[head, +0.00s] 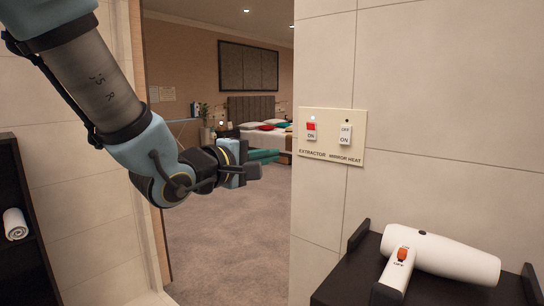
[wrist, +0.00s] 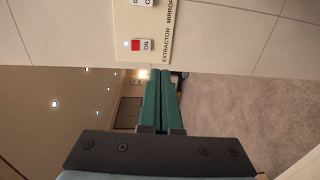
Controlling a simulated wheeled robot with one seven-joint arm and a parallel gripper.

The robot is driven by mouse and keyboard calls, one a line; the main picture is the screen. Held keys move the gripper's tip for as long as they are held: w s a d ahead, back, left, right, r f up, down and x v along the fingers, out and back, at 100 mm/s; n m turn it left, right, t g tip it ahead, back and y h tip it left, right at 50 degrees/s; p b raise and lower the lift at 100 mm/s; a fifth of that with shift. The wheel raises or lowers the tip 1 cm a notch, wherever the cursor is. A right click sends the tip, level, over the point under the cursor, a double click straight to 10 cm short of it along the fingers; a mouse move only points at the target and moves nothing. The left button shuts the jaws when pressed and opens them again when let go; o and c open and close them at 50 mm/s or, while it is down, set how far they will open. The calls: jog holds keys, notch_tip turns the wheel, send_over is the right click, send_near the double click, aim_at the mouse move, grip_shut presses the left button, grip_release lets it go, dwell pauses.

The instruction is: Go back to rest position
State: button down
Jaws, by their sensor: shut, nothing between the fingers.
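My gripper (head: 278,156) is held in the air left of the wall switch panel (head: 352,148), in front of the doorway, with a visible gap to the panel. Its green fingers (wrist: 162,72) are shut together and empty in the wrist view. The panel has an extractor switch (head: 311,131) with a red upper part and a lit white indicator above it, and a white mirror heat switch (head: 345,135) with a dark indicator. In the wrist view the panel (wrist: 166,42) appears sideways beyond the fingertips.
A white hair dryer (head: 450,258) lies on a dark tray (head: 345,283) at the lower right. A dark shelf (head: 12,170) with a rolled towel (head: 15,224) stands at the left. Through the doorway are open carpet (head: 225,240) and a bed (head: 255,125).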

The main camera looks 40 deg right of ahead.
dwell(0.4)
jog(key=w+a+f+m+t+y, duration=0.1)
jog(key=w+a+f+t+y, duration=0.1)
jog(key=w+a+f+y, duration=0.6)
jog(key=w+a+f+t+y, duration=0.2)
jog(key=w+a+f, duration=0.2)
jog(key=w+a, duration=0.5)
jog(key=s+a+f+m+g+y, duration=0.1)
jog(key=s+a+f+g+y, duration=0.1)
jog(key=a, duration=0.6)
jog(key=s+a+f+m+g+y, duration=0.1)
jog(key=s+a+f, duration=0.3)
jog(key=a, duration=0.4)
jog(key=s+a+f+m+g+y, duration=0.1)
jog(key=s+a+f+g+y, duration=0.1)
jog(key=a, duration=0.6)
jog(key=shift+s+f+g+y, duration=0.4)
jog(key=shift+s+g+y, duration=0.2)
jog(key=shift+s+g, duration=0.3)
jog(key=shift+a, duration=0.1)
